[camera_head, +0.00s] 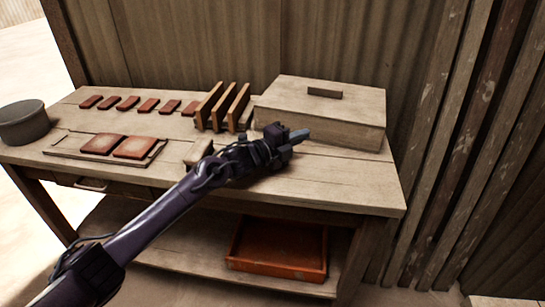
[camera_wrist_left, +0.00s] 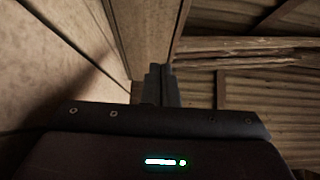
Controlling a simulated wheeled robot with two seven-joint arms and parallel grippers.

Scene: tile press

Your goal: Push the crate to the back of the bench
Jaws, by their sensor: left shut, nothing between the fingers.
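The crate (camera_head: 340,121), a pale wooden box with a dark handle on its top, stands at the right of the bench (camera_head: 350,185), near the back wall. My left gripper (camera_head: 302,134) is shut and empty, low over the bench top in front of the crate's near face. Its closed fingers (camera_wrist_left: 160,72) point at a wooden surface in the left wrist view, likely the crate (camera_wrist_left: 143,35). I cannot tell whether the fingertips touch it. My arm hides part of the bench and the crate's lower left corner. My right gripper is not in view.
Upright wooden boards in a rack (camera_head: 222,107) stand just left of the crate. Several red tiles (camera_head: 128,103) lie at the back left; two larger ones rest on a board (camera_head: 70,154). A grey round pot (camera_head: 23,122) is far left. An orange tray (camera_head: 278,265) sits below.

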